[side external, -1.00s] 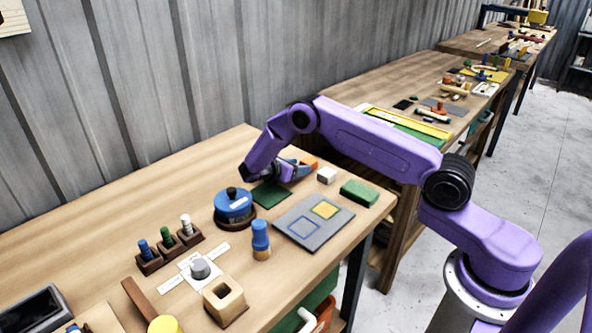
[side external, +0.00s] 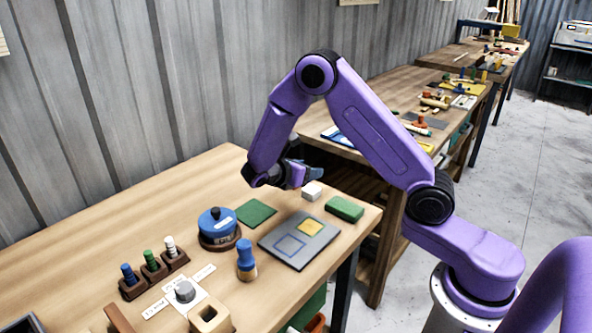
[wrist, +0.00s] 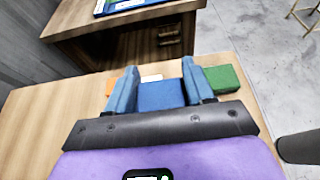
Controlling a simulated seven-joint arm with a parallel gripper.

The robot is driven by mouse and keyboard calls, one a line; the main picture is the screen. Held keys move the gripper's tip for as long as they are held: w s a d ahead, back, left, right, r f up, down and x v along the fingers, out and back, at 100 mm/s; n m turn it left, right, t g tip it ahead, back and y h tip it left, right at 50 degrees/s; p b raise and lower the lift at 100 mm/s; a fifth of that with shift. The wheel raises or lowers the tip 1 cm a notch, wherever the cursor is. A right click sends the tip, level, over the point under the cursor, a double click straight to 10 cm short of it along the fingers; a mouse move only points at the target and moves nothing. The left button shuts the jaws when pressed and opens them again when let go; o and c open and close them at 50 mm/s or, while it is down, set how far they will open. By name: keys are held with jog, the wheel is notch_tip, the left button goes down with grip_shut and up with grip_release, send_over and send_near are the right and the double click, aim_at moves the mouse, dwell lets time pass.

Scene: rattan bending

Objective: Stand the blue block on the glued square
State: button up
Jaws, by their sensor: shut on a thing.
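My gripper (side external: 304,174) is raised above the far part of the bench, near the white block. In the wrist view, its blue fingers (wrist: 160,68) are shut on a blue block (wrist: 161,96), one finger on each side. In the side view the fingers and arm make the block hard to pick out. A grey board (side external: 275,255) lies flat at the bench's front edge. Neither is labelled as glued. My gripper is behind the board and apart from it.
A white block (side external: 311,191) and a green block (side external: 345,209) lie behind the board. A blue-topped peg (side external: 246,260) stands left of the board.

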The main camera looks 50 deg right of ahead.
jog(key=shift+s+a+r, duration=0.1)
jog(key=shift+s+r, duration=0.1)
jog(key=shift+s, duration=0.2)
jog(key=shift+s+a+r, duration=0.1)
jog(key=shift+s+r, duration=0.05)
jog(key=shift+s, duration=0.25)
jog(key=shift+s+d, duration=0.1)
jog(key=shift+s, duration=0.25)
jog(key=s+d+f+m+g+y, duration=0.15)
jog(key=s+d+m+g, duration=0.25)
jog(key=s+m+g, duration=0.5)
jog(key=s+a+m+g+y, duration=0.3)
jog(key=s+m+g+y, duration=0.2)
jog(key=s+m+y, duration=0.5)
jog(key=s+a+m+t+y, duration=0.45)
jog(key=a+m+y, duration=0.3)
jog(key=y, duration=0.35)
jog(key=m+t+y, duration=0.4)
jog(key=m+t, duration=1)
jog(key=t, duration=0.1)
send_over(304, 229)
jog(key=s, duration=0.1)
jog(key=shift+g+h, duration=0.25)
notch_tip(304, 229, down, 6)
jog(key=shift+r, duration=0.25)
jog(key=shift+w+f, duration=0.3)
jog(key=shift+f, duration=0.05)
jog(key=shift+w+f, duration=0.2)
jog(key=shift+f, duration=1.55)
